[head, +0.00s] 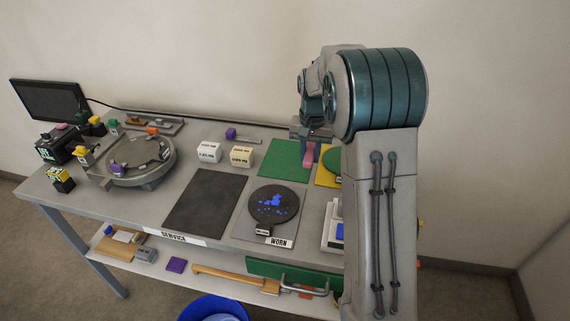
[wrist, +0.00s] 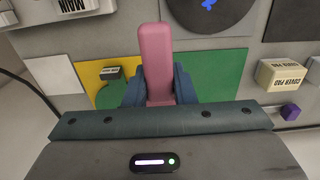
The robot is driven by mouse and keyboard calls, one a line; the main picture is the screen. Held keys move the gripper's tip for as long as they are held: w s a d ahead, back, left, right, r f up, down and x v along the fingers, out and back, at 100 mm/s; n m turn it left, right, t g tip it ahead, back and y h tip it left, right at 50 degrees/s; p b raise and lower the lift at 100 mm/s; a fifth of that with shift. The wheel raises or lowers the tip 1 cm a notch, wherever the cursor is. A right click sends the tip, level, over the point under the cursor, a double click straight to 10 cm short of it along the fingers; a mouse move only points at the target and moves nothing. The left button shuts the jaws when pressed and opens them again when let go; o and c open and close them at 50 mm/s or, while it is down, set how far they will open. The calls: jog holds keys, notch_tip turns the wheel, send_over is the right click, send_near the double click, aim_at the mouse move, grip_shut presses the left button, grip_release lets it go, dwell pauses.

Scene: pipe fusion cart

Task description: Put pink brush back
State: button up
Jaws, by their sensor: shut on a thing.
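The pink brush (head: 309,155) is held between the fingers of my gripper (head: 308,140). In the wrist view the pink brush (wrist: 155,50) points away from my gripper (wrist: 157,88), whose dark blue fingers are shut on its sides. The brush is over or near the border of the green patch (head: 284,157) and the yellow patch (head: 323,180) on the cart top. I cannot tell whether it touches the surface. Its far end, as seen from the head, is partly hidden by my gripper.
A round black plate with blue marks (head: 277,204) lies by the WORN label. A dark mat (head: 205,203) lies left of it. Two cover pad boxes (head: 242,156) and a purple block (head: 231,133) stand left of the green patch. My arm hides the cart's right end.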

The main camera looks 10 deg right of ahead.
jog(key=w+a+f+p, duration=0.1)
jog(key=w+a+f, duration=0.1)
jog(key=w+a+f+p, duration=0.1)
jog(key=w+a+f, duration=0.1)
jog(key=w, duration=0.1)
jog(key=w+a+f+p, duration=0.1)
jog(key=w+a+f, duration=0.1)
jog(key=w, duration=0.1)
jog(key=shift+w, duration=0.25)
notch_tip(320, 180, down, 4)
jog(key=shift+r+p, duration=0.1)
jog(key=shift+p, duration=0.65)
jog(key=shift+f, duration=0.25)
jog(key=shift+f, duration=0.2)
jog(key=o, duration=1)
jog(key=shift+r, duration=0.1)
